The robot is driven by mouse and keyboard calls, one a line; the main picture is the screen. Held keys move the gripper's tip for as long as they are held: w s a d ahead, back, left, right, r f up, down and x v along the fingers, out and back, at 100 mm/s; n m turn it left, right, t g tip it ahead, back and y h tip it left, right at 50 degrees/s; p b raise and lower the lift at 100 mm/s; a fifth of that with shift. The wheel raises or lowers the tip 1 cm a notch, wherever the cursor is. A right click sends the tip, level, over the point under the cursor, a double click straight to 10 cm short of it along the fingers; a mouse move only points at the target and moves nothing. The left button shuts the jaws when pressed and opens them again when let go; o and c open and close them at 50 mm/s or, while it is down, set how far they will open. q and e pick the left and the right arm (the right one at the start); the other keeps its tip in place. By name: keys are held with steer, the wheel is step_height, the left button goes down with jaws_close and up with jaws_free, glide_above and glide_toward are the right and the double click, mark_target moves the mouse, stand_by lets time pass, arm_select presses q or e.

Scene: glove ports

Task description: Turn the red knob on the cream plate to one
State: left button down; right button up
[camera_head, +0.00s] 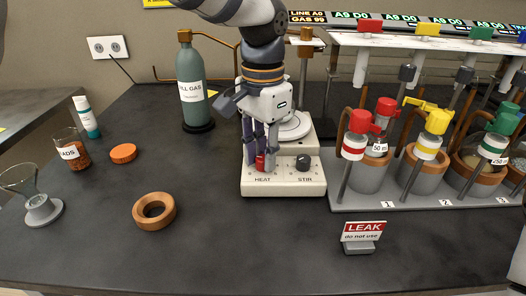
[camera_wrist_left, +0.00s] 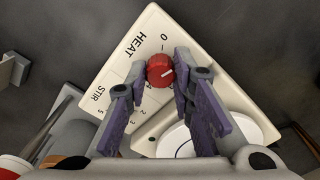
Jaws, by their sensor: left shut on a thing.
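The cream plate (camera_head: 284,188) is a hot plate with HEAT and STIR printed on its front. The red knob (camera_head: 261,163) sits above the HEAT label. My left gripper (camera_head: 260,157) comes down from above with its purple-grey fingers on the knob, shut on it. In the left wrist view the red knob (camera_wrist_left: 160,70) is between the fingertips of the left gripper (camera_wrist_left: 159,73). A white line on the knob points right in that view. A 0 with a tick shows beside the knob, while fingers hide part of the scale. My right gripper is not in view.
A black STIR knob (camera_head: 303,162) is right of the red one. A rack (camera_head: 345,203) with colored valves stands right, with a LEAK sign (camera_head: 361,236) in front. A green gas bottle (camera_head: 193,90) stands left. An orange-brown ring (camera_head: 154,211) lies front left.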

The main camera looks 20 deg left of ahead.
arm_select(q)
steer(key=c, duration=1.4)
jaws_free()
steer(key=shift+o, duration=0.2)
